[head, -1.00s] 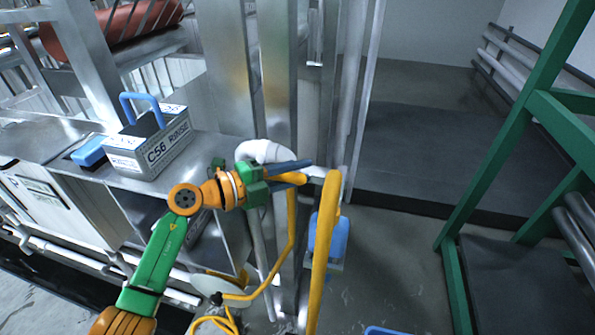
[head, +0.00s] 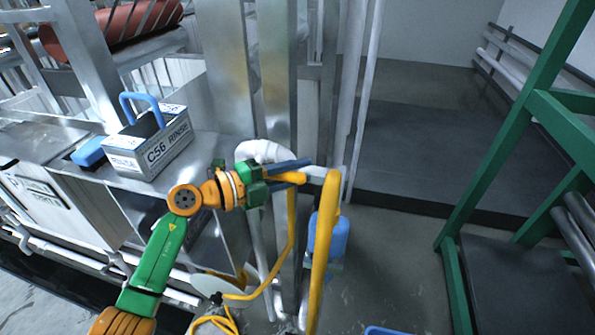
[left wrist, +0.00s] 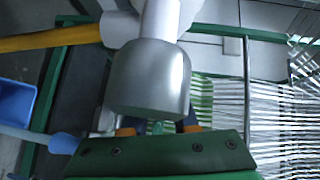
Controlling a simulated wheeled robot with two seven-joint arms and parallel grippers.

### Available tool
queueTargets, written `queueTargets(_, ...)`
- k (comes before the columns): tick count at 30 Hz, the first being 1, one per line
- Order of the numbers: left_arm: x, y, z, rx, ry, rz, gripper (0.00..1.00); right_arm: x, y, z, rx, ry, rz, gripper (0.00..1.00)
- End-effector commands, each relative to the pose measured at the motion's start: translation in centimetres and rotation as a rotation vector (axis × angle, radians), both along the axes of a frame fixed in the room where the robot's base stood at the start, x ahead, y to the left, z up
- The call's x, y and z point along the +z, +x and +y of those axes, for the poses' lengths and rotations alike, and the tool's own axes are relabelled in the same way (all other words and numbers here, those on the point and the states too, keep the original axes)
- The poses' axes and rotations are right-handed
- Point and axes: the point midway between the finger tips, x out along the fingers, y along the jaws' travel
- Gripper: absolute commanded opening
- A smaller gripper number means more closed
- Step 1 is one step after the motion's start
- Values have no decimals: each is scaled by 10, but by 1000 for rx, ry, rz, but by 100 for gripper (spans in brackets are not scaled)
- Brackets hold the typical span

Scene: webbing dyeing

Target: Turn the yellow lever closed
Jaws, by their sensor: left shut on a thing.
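My left gripper (head: 300,172) is at the white pipe beside the steel posts, in the middle of the head view. Its dark blue fingers point right and are shut. In the left wrist view a grey metal cylinder (left wrist: 150,78) on the white pipe (left wrist: 160,20) fills the middle, in front of the fingers. My right gripper is not in view.
A blue container (head: 328,235) is low behind the tube. A green frame (head: 500,135) stands right, with open floor between.

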Motion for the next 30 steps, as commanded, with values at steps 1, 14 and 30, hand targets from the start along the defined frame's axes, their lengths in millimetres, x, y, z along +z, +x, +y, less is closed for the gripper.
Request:
queueTargets(1,1,0,0,2,-13,4,0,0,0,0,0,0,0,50)
queueTargets(14,26,2,4,3,-317,106,0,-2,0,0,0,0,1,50)
queueTargets(30,60,8,25,1,-806,264,0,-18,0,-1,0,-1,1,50)
